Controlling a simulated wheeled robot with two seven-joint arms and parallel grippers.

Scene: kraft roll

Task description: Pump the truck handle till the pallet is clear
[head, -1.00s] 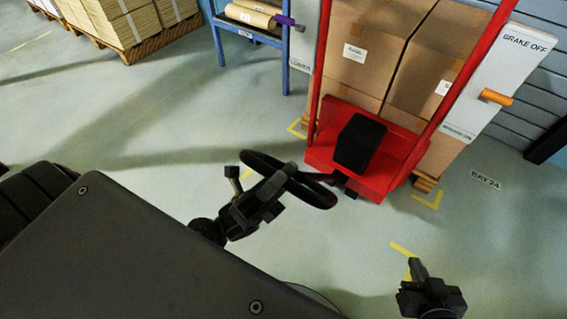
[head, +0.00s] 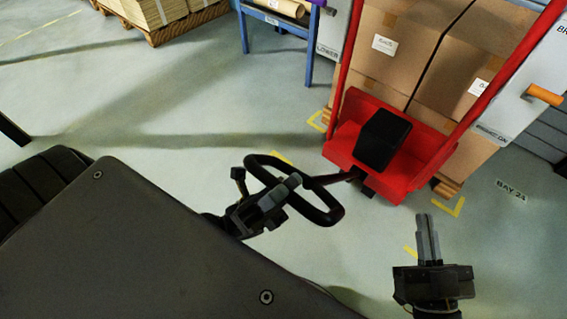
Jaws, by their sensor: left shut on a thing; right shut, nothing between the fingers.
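The red pallet truck (head: 421,162) stands at the upper right, with a black block (head: 381,139) on its front. Its black loop handle (head: 326,215) reaches out toward me on a dark shaft, tilted low. My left gripper (head: 291,183) is shut on the handle loop at its near side. The wooden pallet (head: 447,188) shows only as a small corner under the stacked cartons (head: 388,58); I cannot tell whether it is clear of the floor. My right gripper (head: 428,225) is shut and empty, apart from the handle, to its right.
A blue rack (head: 243,32) with paper rolls stands behind. A white panel with an orange lever (head: 543,95) is at the right. Another loaded pallet (head: 172,33) is at the top left. Yellow floor marks (head: 455,208) lie by the truck. The floor at left is open.

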